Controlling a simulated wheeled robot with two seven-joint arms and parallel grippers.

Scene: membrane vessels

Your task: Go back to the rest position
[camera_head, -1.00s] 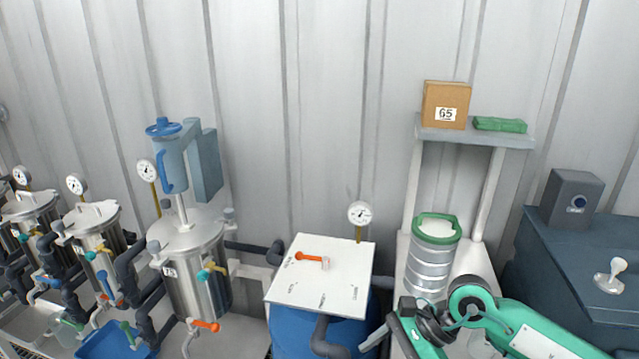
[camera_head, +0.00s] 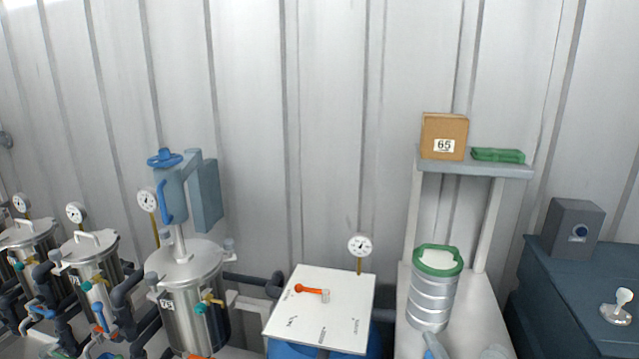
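Neither of my grippers shows in the head view now. No arm link of mine can be made out clearly; a small blue-grey shape (camera_head: 434,346) shows at the bottom edge below the silver canister, and I cannot tell what it is. The silver canister (camera_head: 431,303) with a green rim stands upright on the white stand (camera_head: 486,318) at the right. The white square panel (camera_head: 318,309) on the blue drum carries an orange-handled valve (camera_head: 312,290) lying across it.
Steel vessels (camera_head: 190,305) with gauges and hoses line the left. A shelf (camera_head: 475,162) above the canister holds a cardboard box (camera_head: 444,136) marked 65 and a green item (camera_head: 498,155). A dark blue cabinet (camera_head: 565,300) stands at the right, with a grey box (camera_head: 572,228) on top.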

